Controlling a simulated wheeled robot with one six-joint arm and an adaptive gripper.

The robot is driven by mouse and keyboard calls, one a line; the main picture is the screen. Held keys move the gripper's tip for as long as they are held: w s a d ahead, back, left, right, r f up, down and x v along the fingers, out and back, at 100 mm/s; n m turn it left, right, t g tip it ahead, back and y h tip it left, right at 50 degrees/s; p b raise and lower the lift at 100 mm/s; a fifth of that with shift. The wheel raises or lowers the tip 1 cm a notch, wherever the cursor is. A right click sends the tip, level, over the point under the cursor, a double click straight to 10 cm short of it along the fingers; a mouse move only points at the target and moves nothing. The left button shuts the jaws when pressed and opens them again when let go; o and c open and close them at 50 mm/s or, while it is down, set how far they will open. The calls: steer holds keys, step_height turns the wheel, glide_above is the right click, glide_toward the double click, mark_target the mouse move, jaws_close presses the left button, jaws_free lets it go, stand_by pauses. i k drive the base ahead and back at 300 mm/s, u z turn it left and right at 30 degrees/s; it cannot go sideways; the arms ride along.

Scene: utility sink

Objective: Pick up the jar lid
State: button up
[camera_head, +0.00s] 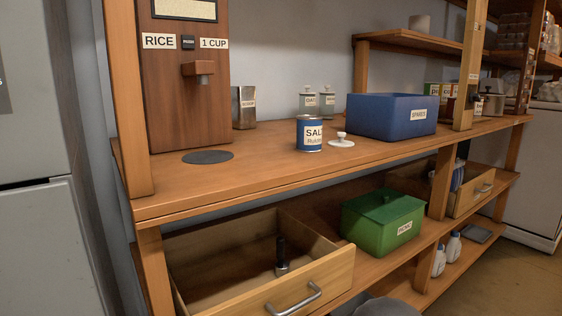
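The jar lid (341,140) is a small white disc with a raised round knob. It lies flat on the wooden counter, knob up, just right of a blue salt can (310,134) and in front of a blue bin. Nothing covers it from this view. My gripper is not in view, so its state does not show.
The blue bin (392,116) stands close behind the lid on the counter (260,172). The rice dispenser (184,95) and a dark round mat (208,157) are at left. Below, an open drawer (318,285) sticks out beside a green lidded box (383,222). The counter's front strip is clear.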

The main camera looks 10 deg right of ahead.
mark_target(342, 143)
steer(key=z, duration=0.5)
steer(key=k, duration=1.25)
steer(key=u, duration=0.15)
steer(key=i, duration=1.75)
steer(key=z, duration=0.7)
